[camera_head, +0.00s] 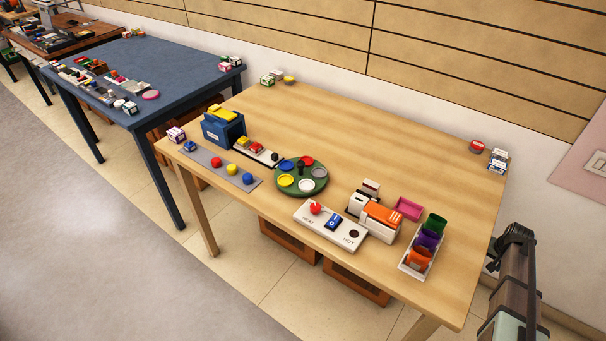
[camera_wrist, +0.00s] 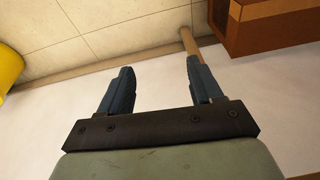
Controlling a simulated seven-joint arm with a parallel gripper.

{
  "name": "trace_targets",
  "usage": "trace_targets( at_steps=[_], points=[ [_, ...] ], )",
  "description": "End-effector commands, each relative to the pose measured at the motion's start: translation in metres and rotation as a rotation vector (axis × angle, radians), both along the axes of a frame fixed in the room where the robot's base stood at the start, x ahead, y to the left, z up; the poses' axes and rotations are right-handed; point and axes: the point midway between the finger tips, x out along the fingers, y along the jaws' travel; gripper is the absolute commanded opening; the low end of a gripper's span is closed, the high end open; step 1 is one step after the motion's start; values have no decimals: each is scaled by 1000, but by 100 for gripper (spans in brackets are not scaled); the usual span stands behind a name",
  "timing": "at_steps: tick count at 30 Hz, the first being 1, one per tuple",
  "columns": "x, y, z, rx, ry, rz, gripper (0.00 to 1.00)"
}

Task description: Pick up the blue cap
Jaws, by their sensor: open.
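Several blue things on the wooden table could be the blue cap, and I cannot tell which. A round blue piece (camera_head: 247,179) sits at the right end of the grey strip (camera_head: 204,158), beside yellow and red ones. Another small blue piece (camera_head: 190,147) is at the strip's left end. A flat blue disc (camera_head: 287,166) lies on the round green tray (camera_head: 320,184). My gripper (camera_wrist: 160,80) is open and empty in the wrist view, over floor, with no blue cap in sight. My arm shows at the head view's right edge, off the table's right side.
A white panel (camera_head: 343,246) with a red knob, an orange-and-white box (camera_head: 380,217) and a white tray (camera_head: 411,262) of coloured holders stand nearer my arm. A blue case (camera_head: 223,131) stands left. Wooden crates (camera_head: 355,283) are under the table. The table's back middle is clear.

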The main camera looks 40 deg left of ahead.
Motion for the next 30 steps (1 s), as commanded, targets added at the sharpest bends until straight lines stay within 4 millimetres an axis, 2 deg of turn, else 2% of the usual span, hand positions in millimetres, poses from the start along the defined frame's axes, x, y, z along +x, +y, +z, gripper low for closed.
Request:
trace_targets(
  at_steps=[1, 9, 15, 21, 23, 24, 29, 30],
  points=[
    [27, -1, 19, 1, -36, -2, 65],
    [126, -8, 124, 3, -207, -11, 65],
    [172, -12, 189, 4, -301, -15, 65],
    [203, -9, 242, 6, -368, -7, 65],
    [210, 2, 256, 11, -377, 13, 65],
    [213, 17, 267, 19, -380, 37, 65],
    [207, 83, 287, 54, -351, 162, 65],
    [205, 102, 292, 65, -345, 198, 65]
  ],
)
